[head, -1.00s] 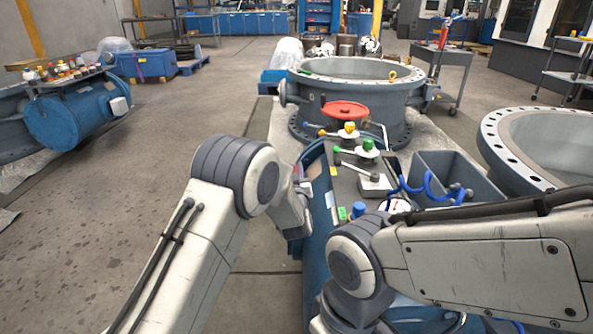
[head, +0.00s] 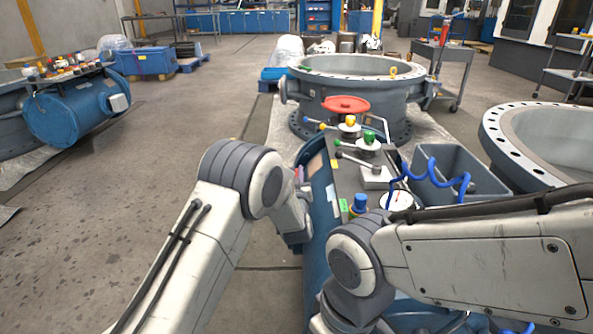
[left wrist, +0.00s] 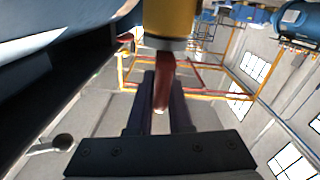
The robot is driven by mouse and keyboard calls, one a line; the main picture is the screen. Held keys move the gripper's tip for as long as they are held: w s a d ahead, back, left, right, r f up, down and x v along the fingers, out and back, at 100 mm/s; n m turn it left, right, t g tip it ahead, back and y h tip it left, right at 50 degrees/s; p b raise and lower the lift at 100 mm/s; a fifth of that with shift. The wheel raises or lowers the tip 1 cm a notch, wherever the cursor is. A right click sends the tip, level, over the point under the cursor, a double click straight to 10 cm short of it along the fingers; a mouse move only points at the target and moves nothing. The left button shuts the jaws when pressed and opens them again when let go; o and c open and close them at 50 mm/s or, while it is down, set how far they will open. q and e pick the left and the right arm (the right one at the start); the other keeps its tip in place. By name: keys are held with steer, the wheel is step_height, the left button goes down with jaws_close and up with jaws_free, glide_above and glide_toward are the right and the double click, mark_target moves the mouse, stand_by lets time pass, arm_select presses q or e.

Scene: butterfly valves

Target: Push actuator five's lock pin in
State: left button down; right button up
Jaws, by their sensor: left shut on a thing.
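A blue cylindrical actuator (head: 319,205) with a grey top plate lies in front of me in the head view; no number on it can be read. My left gripper (head: 301,182) is at its left side, its fingers mostly hidden behind my wrist. In the left wrist view its two dark fingers (left wrist: 163,105) are shut on a reddish-brown stem (left wrist: 164,75). A yellow cylinder (left wrist: 168,20) with a grey collar sits at the stem's end. I cannot tell whether this is the lock pin or how far in it is. My right gripper is not in view.
The top plate carries yellow (head: 350,121) and green (head: 369,137) knobs, levers and a blue cap (head: 360,202). A red handwheel (head: 346,105) stands behind. A grey bin (head: 458,178) with a blue coiled hose is at the right.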

arm_select(q)
steer(key=shift+s+d+f, duration=0.1)
steer(key=shift+d+f, duration=0.05)
steer(key=shift+f, duration=0.2)
steer(key=c, duration=0.9)
jaws_free()
steer(key=shift+c, duration=0.2)
steer(key=shift+o, duration=0.3)
steer(key=shift+r, duration=0.1)
steer(key=shift+s, duration=0.15)
steer(key=s+p, duration=0.3)
steer(key=s, duration=0.7)
steer(key=shift+p, duration=0.4)
